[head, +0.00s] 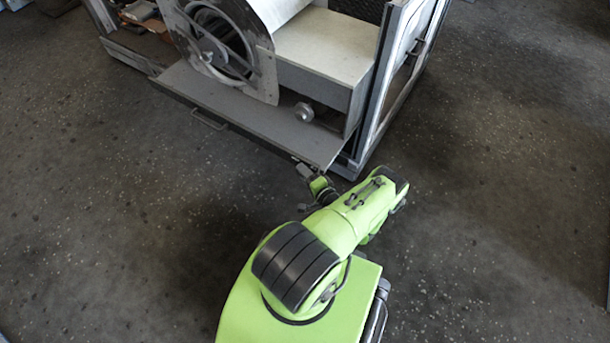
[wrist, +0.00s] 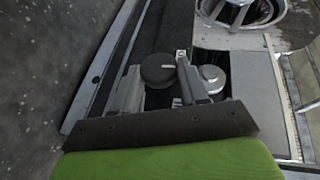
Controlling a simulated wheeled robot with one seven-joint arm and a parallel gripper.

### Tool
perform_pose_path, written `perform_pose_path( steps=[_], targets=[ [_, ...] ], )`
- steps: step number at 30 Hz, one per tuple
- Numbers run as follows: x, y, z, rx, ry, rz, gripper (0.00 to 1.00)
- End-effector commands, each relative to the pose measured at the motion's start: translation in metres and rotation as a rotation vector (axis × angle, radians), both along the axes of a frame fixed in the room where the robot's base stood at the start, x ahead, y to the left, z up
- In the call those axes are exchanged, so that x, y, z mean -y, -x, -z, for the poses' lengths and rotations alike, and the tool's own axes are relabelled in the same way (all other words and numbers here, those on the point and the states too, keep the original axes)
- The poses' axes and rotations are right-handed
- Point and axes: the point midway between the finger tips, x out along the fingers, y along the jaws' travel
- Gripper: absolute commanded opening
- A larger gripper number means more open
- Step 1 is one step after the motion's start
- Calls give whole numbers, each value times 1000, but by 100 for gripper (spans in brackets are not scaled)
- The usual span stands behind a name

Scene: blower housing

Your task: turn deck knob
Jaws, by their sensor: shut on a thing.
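A dark round knob (wrist: 157,70) with a short pale line on its top shows in the wrist view, between the two grey fingers of my gripper (wrist: 159,65). The gripper is shut on this knob, one finger at each side. In the head view my gripper (head: 305,172) is small and dark at the front right corner of the housing's lower deck (head: 258,136). The dark knob cannot be made out there. A silver round knob (wrist: 210,78) stands just right of the right finger in the wrist view; a silver knob also shows under the box in the head view (head: 304,111).
The blower's round housing (head: 220,45) with its spoked opening stands behind the deck, with a pale box (head: 325,50) to its right. A metal frame post (head: 385,85) rises at the right corner. A handle (head: 208,119) is on the deck's front edge. The floor around is clear.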

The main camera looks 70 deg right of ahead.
Motion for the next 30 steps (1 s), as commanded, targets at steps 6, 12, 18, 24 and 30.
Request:
perform_pose_path(
  steps=[6, 12, 18, 24, 30],
  targets=[
    [-1, -1, 1, 15, -1, -3, 13],
    [-2, -1, 1, 15, -2, -4, 13],
    [-2, -1, 1, 15, -2, -4, 60],
    [-1, -1, 1, 14, -1, -3, 69],
    [1, -2, -1, 14, 0, -5, 69]
  ],
)
